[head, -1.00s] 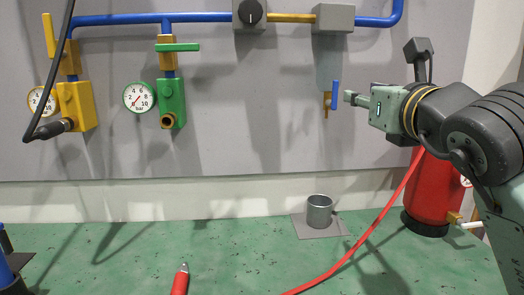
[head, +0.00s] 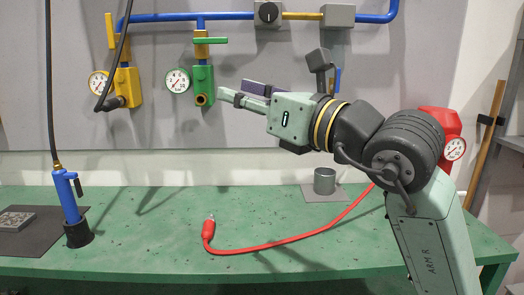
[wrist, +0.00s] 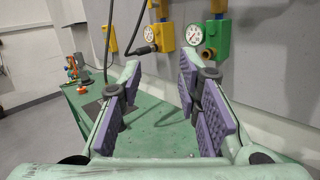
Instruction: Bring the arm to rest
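My gripper (head: 245,95) is held in the air above the green bench, pointing left towards the wall panel in the head view. In the wrist view my gripper (wrist: 160,105) has its two purple-padded fingers spread wide with nothing between them. My arm reaches in from the right of the head view, bent at a dark joint. The gripper is apart from the bench and seems clear of the green valve block (head: 203,85), which appears just left of its fingertips; the depth gap is hard to judge.
A red hose (head: 290,243) lies on the green bench (head: 330,235). A grey cup (head: 325,181) stands at the back. A blue tool (head: 66,197) stands at left with a black cable above. A yellow valve block (head: 128,86) and gauges are on the wall. A red tank (head: 441,125) is partly hidden.

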